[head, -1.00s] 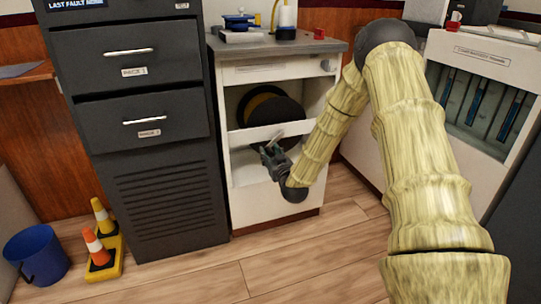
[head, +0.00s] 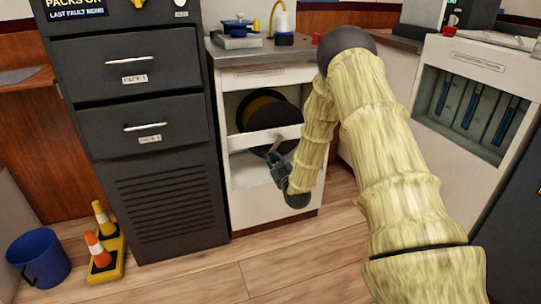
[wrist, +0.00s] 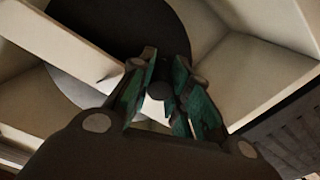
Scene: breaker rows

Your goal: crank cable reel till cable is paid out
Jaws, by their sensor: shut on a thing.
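The cable reel (head: 283,118) is a dark disc with a yellow winding behind it, inside the open bay of a white cabinet (head: 240,185). Its dark disc (wrist: 130,25) fills the upper part of the wrist view. My gripper (head: 275,157) is at the front of the bay, low on the reel's face. In the wrist view my gripper (wrist: 166,72) has its green-padded fingers closed around a small dark round knob (wrist: 160,91), apparently the crank's handle. The rest of the crank is mostly hidden by my fingers. I cannot see the cable's free end.
A white bar (head: 262,137) crosses the bay near my gripper. A dark drawer cabinet (head: 140,120) stands close on the left, and a white unit with an open front (head: 470,100) on the right. A blue bucket (head: 38,257) and cones (head: 100,250) stand on the floor at left.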

